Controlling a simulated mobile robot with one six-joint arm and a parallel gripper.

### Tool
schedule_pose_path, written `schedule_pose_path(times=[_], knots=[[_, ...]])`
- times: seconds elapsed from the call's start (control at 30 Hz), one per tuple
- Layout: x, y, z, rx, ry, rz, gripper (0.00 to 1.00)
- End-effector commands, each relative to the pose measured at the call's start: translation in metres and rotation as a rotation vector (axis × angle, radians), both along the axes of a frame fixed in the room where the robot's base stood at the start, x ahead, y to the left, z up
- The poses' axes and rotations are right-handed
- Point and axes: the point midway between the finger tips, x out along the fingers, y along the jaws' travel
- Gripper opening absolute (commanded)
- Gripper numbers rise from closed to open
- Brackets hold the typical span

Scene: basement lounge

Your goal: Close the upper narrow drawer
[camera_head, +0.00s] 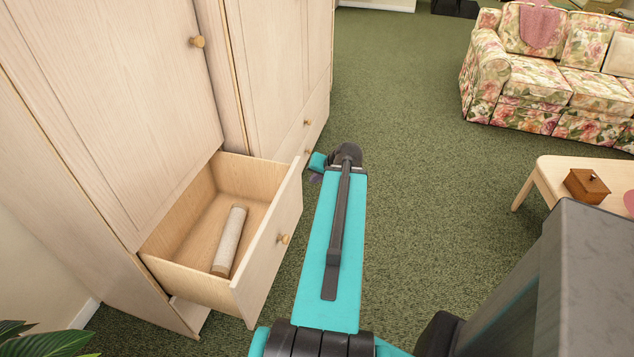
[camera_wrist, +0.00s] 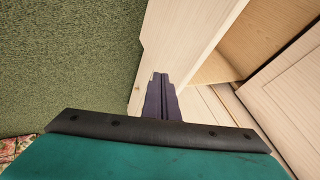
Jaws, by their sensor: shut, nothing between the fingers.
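The upper narrow drawer (camera_head: 272,262) is pulled well out of the pale wood wardrobe (camera_head: 120,90), below a door. Its front has a round wooden knob (camera_head: 284,239). A pale rolled object (camera_head: 230,240) lies inside it. In the wrist view the drawer's front (camera_wrist: 178,35) and part of its inside show. My gripper (camera_wrist: 158,78) is shut and empty, its dark fingers pointing at the drawer front. I cannot tell whether they touch it. In the head view my arm reaches along the drawer's right side, and the fingers are mostly hidden.
Another wardrobe section (camera_head: 285,75) with closed drawers stands beyond the open one. Green carpet (camera_head: 400,140) is free to the right. A floral sofa (camera_head: 545,75) and a low table (camera_head: 560,172) with a wooden box (camera_head: 586,186) stand at the right. Plant leaves (camera_head: 40,340) show at lower left.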

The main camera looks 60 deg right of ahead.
Motion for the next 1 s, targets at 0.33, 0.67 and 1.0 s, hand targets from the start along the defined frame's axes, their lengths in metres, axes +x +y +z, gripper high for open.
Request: schedule_pose_path(times=[0.33,0.67,1.0], knots=[[0.007,-0.004,-0.014,-0.001,0.001,0.0,0.0],[0.013,-0.007,-0.023,0.0,-0.001,-0.001,0.0],[0.035,-0.017,-0.051,0.001,0.001,-0.001,0.0]])
